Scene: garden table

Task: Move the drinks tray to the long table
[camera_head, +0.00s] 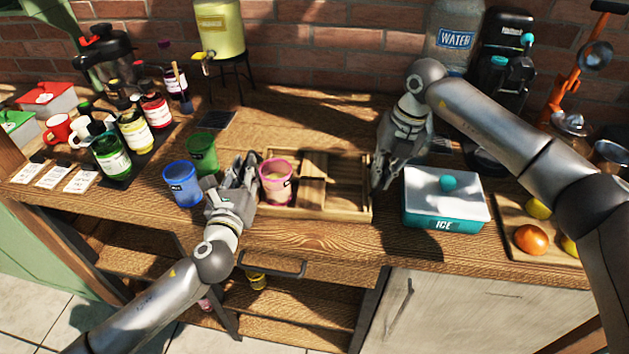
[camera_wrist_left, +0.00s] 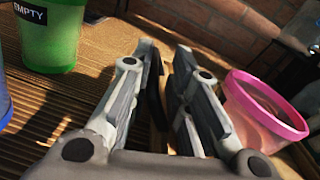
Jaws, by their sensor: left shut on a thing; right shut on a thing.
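The wooden drinks tray (camera_head: 335,214) lies on the wooden counter, with a pink-rimmed cup (camera_head: 277,187) at its left end and slatted wooden pieces inside. My left gripper (camera_head: 243,172) is shut on the tray's left end, beside the pink cup. The left wrist view shows its fingers (camera_wrist_left: 166,65) close together, with the pink cup (camera_wrist_left: 258,112) just to their right. My right gripper (camera_head: 380,178) points down and is shut on the tray's right end; its fingertips are partly hidden. No long table can be made out.
A blue cup (camera_head: 182,184) and a green cup (camera_head: 203,152) stand close left of my left gripper. A white and teal ice box (camera_head: 445,200) sits right of the tray. Bottles (camera_head: 112,155) crowd the left, and a yellow dispenser (camera_head: 219,30) stands behind.

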